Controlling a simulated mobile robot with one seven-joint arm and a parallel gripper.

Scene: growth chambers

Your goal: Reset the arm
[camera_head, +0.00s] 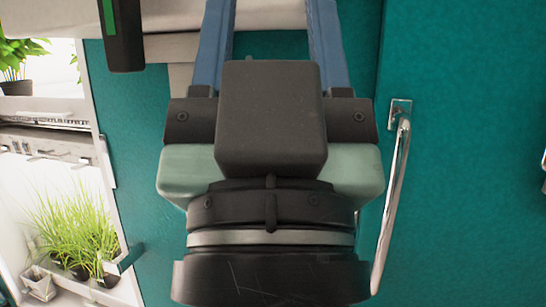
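My gripper (272,28) is large in the middle of the head view, with its two blue fingers running up to the top edge. The fingers stand well apart, and I see only background between their visible parts. Their tips are cut off by the top of the picture. A dark block on my gripper's green and black body hides part of the space behind it.
A teal door (460,200) fills the right, with an upright metal handle (392,200) close beside my gripper. At left, a lit white chamber holds potted grass (75,230) and a leafy plant (15,60). A dark bar (121,40) with a green strip is at upper left.

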